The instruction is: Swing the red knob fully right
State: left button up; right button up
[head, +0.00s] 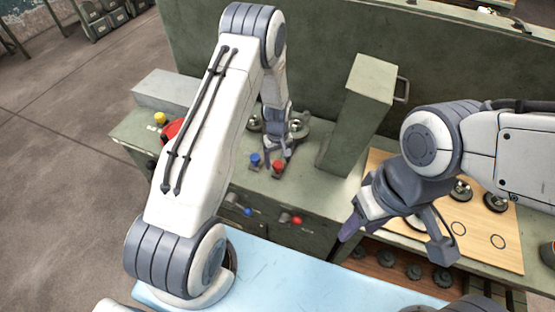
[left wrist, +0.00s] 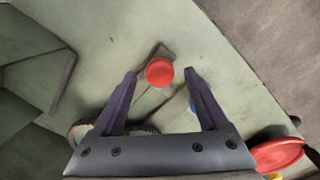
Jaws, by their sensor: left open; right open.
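A red knob (head: 278,166) stands on the top of the green cabinet (head: 232,185), to the right of a blue knob (head: 254,160). My left gripper (head: 277,150) is open and sits right at this red knob. In the left wrist view the round red knob (left wrist: 160,72) lies between the two spread fingertips, with a gap on each side. The blue knob (left wrist: 193,106) is mostly hidden behind a finger there. Another red knob (head: 292,219) is on the cabinet's front face. My right gripper (head: 398,240) is open and empty, over the right side.
A tall green box (head: 357,110) with a handle stands right of the left gripper. A red disc (head: 172,129) and a yellow button (head: 160,118) are at the left. A wooden board (head: 470,235) with dark round pieces lies at the right. Another blue knob (head: 247,211) is on the front.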

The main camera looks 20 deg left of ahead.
pick_arm(q)
jog(key=shift+f, duration=0.7)
grip_shut()
dwell(1.0)
